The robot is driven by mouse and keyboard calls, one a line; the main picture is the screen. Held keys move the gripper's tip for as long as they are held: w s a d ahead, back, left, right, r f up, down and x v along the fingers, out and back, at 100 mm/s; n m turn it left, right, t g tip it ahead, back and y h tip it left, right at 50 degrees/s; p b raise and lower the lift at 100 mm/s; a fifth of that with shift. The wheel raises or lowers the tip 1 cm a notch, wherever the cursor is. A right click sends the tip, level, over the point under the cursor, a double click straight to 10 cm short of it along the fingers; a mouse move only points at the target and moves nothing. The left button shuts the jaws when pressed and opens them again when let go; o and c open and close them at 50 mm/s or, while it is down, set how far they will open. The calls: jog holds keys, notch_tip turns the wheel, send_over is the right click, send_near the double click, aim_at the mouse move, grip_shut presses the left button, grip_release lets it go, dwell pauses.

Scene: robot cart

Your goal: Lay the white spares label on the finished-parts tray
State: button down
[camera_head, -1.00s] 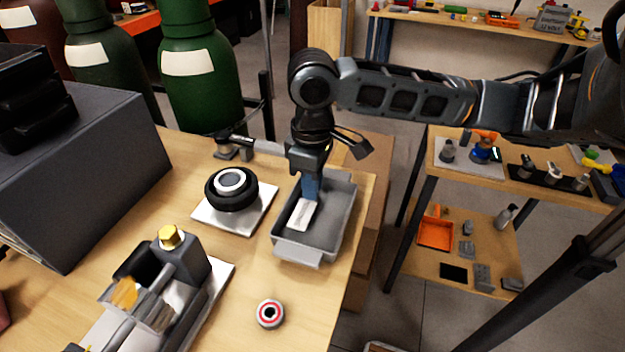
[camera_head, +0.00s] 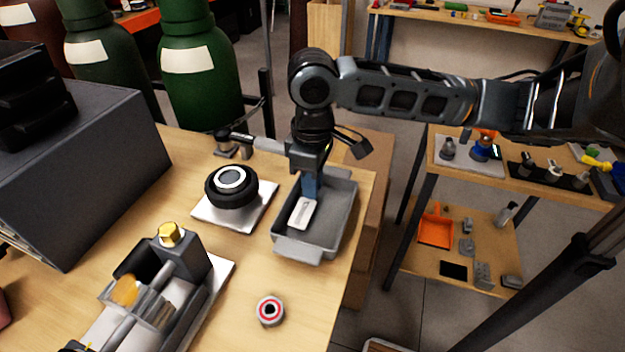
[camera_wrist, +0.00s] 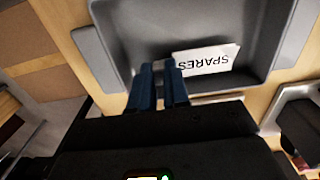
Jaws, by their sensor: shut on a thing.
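The white spares label (camera_head: 302,213) is at my gripper's fingertips, inside the outline of the grey finished-parts tray (camera_head: 347,212). In the wrist view the label (camera_wrist: 207,60) reads "SPARES" upside down, and the tray (camera_wrist: 97,50) lies behind it. My gripper (camera_head: 311,190) points down over the tray, and its blue fingers (camera_wrist: 163,85) are shut on the label's edge. The label is low in the tray; I cannot tell whether it touches the tray floor. The tray looks otherwise empty.
A black round part on a white plate (camera_head: 207,217) stands left of the tray. A red-ringed part (camera_head: 270,311) lies in front. A grey fixture with a brass nut (camera_head: 170,236) is at front left. The bench's right edge is close to the tray.

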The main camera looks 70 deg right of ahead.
jog(key=shift+f, duration=0.5)
jog(key=c, duration=1)
grip_release()
jog(key=shift+c, duration=0.2)
jog(key=shift+r, duration=0.1)
jog(key=shift+r, duration=1.4)
jog(key=shift+r, duration=0.1)
